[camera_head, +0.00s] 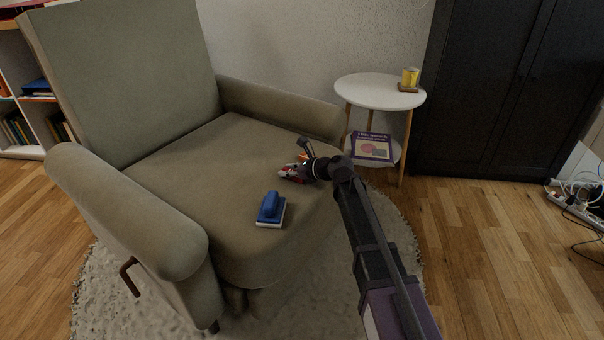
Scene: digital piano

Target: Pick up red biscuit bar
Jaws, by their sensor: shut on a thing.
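The red biscuit bar (291,174) is a small red and white item at the right side of the armchair seat (210,175). My gripper (300,170) is shut on it, with the arm reaching in from the lower right. The gripper's body and fingers hide part of the bar. I cannot tell whether the bar still touches the cushion.
A blue block-shaped thing with a white base (271,209) lies on the seat near its front edge. The chair's armrests (285,105) rise on both sides.

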